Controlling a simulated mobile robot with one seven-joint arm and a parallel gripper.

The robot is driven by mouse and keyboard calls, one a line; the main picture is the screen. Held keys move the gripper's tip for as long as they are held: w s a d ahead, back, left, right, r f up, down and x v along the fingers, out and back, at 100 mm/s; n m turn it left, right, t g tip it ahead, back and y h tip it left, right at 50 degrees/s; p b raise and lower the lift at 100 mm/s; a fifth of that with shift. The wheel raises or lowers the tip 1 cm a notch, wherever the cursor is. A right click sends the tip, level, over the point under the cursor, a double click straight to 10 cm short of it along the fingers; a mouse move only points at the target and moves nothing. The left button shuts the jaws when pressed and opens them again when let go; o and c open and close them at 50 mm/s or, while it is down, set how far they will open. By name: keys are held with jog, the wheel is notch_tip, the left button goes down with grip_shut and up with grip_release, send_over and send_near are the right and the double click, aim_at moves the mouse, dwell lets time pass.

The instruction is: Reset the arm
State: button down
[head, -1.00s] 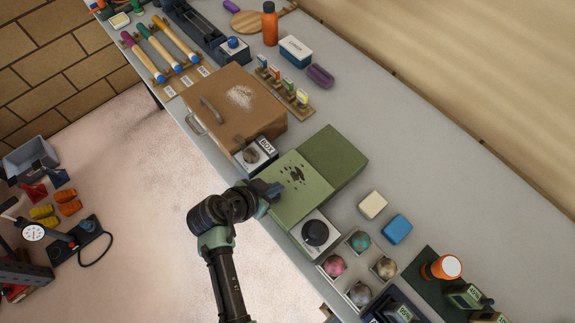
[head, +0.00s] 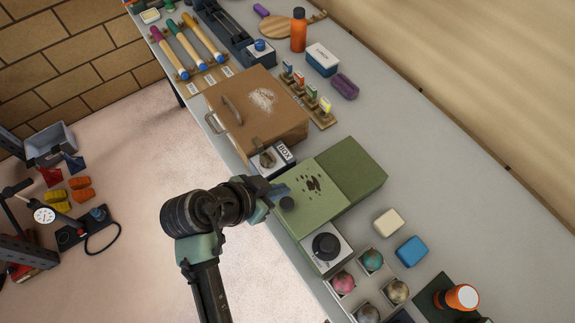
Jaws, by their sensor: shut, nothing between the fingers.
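My arm reaches up from the bottom of the head view, with my gripper (head: 277,192) at its end, beside the near left edge of the green box (head: 325,198). The fingers are small and partly hidden by the wrist; they look closed, with nothing seen held. A dark round knob (head: 287,203) shows on the green box close to the fingertips. I cannot tell whether the fingers touch the box.
A brown case (head: 258,110) and a small unit marked BOX (head: 277,158) sit just beyond my gripper. A black dial (head: 326,246) and a tray of balls (head: 357,285) lie nearer.

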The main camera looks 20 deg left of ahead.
jog(key=shift+s+r, duration=0.1)
jog(key=w+r+n+t+y+b, duration=0.1)
jog(key=w+r+t+y+b, duration=0.2)
jog(key=w+r, duration=0.85)
jog(key=w+d+r+n+t+y, duration=0.2)
jog(key=r+t, duration=0.5)
jog(key=r, duration=1.3)
jog(key=s+d+r+t, duration=0.3)
jog(key=s+r, duration=0.1)
jog(key=r, duration=0.4)
jog(key=s+d+r+n+t+b, duration=0.1)
jog(key=s+d+r+t, duration=0.2)
jog(key=r, duration=0.5)
jog(key=s+d+r+n+t+h, duration=0.1)
jog(key=s+d+r+t, duration=0.2)
jog(key=s+r, duration=0.2)
notch_tip(320, 180, up, 4)
jog(key=shift+s+d+f+t, duration=0.15)
jog(key=shift+s+f+t, duration=0.1)
jog(key=shift+s+t, duration=0.15)
